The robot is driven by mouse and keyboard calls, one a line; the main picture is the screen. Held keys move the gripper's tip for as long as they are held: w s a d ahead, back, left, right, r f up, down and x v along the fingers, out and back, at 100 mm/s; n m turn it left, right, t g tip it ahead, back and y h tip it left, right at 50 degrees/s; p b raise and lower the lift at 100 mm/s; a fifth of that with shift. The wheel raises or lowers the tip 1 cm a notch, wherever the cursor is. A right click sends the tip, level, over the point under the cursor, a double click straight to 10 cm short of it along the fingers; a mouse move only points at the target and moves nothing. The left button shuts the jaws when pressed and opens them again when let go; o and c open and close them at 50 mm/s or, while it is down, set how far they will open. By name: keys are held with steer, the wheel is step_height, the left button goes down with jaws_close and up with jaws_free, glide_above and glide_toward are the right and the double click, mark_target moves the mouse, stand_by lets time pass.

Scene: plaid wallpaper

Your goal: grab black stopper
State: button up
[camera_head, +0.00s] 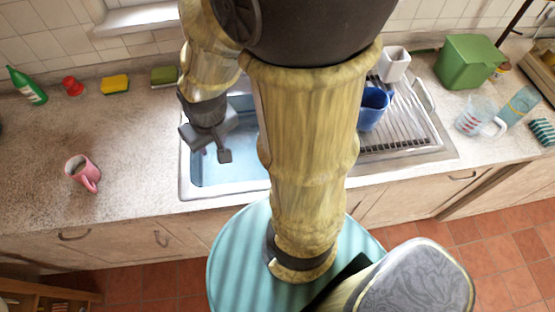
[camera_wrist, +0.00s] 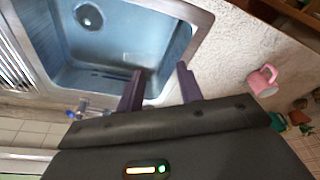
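No black stopper can be made out for certain. In the wrist view a round, dark-rimmed drain fitting (camera_wrist: 88,16) shows on the floor of the blue-grey sink basin (camera_wrist: 150,35); I cannot tell whether a stopper sits in it. My gripper (camera_wrist: 160,67) is open, its two dark fingers apart with nothing between them. In the head view my gripper (camera_head: 212,152) hangs over the left part of the sink (camera_head: 210,178). My own arm hides much of the basin there.
A pink mug (camera_head: 83,172) stands on the left counter, with a green bottle (camera_head: 27,86), a red object (camera_head: 73,86) and sponges (camera_head: 115,84) behind. A faucet (camera_wrist: 85,110) shows at the sink edge.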

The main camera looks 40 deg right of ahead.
steer(key=shift+o, duration=1)
steer(key=shift+s+d, duration=0.1)
steer(key=shift+s, duration=0.2)
steer(key=w+d+f+n+g+h+b, duration=0.1)
steer(key=d+f+n+g+h+b, duration=0.2)
steer(key=d+f, duration=0.3)
steer(key=w+d+f+n+g+h+b, duration=0.1)
steer(key=d+f+n+g+h+b, duration=0.2)
steer(key=f, duration=1.1)
steer(key=w+d+f+n+g+h+b, duration=0.1)
steer(key=d+f+n+g+h+b, duration=0.2)
steer(key=d+f, duration=0.6)
steer(key=shift+w+d+f+n+g+h+b, duration=0.15)
steer(key=shift+f+n+g+h+b, duration=0.1)
steer(key=shift+n+h+b, duration=0.55)
steer(key=shift+w+d+f+n+g+h+b, duration=0.2)
steer(key=shift+n+h+b, duration=0.25)
steer(key=shift+b, duration=0.65)
steer(key=shift+s, duration=0.15)
steer(key=shift+x, duration=1.05)
steer(key=shift+s+f, duration=0.1)
steer(key=shift+d, duration=0.1)
